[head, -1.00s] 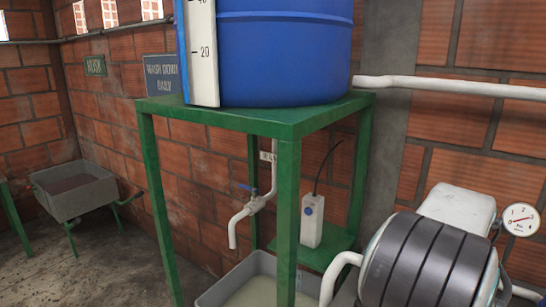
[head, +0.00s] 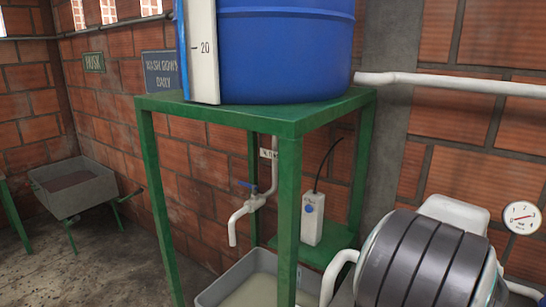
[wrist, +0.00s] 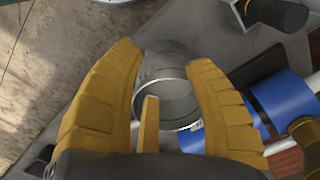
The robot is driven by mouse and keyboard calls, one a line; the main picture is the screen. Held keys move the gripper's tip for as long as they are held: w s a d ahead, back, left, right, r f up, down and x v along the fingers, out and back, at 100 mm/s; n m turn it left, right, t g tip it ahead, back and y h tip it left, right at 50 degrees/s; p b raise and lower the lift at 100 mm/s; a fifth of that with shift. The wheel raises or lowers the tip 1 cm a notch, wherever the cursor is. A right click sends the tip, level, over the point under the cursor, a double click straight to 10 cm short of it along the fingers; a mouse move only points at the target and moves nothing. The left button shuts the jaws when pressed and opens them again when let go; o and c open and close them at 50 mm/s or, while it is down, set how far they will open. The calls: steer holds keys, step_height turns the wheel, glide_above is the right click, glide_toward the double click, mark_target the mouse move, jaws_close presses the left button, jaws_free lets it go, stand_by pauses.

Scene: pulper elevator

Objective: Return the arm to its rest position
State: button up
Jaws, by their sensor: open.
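My gripper (wrist: 166,72) shows in the wrist view with its two ribbed yellow fingers spread apart. It is open and nothing is held between the fingers. Behind the gap between them is a grey metal cylindrical part (wrist: 165,95); I cannot tell how far off it is. My gripper does not show in the head view.
A green stand (head: 287,200) carries a blue tank (head: 285,50). A valve pipe (head: 250,205) hangs over a grey basin (head: 240,283). A dark ribbed drum (head: 425,262) and a pressure gauge (head: 521,217) are at right. A wheelbarrow (head: 75,187) stands at left, with bare floor nearby.

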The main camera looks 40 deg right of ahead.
steer(key=w+a+r+n+t+p, duration=0.1)
steer(key=w+a+n, duration=0.3)
steer(key=a, duration=0.6)
steer(key=w+a+r+n+t+p, duration=0.1)
steer(key=w+a+r+n+p, duration=0.1)
steer(key=a+n, duration=0.7)
steer(key=w+a+r+n+t+p, duration=0.1)
steer(key=w+a+r+n, duration=0.2)
steer(key=a, duration=0.9)
steer(key=shift+w+r+n, duration=0.35)
steer(key=shift+w+n, duration=1.45)
steer(key=shift+w, duration=0.15)
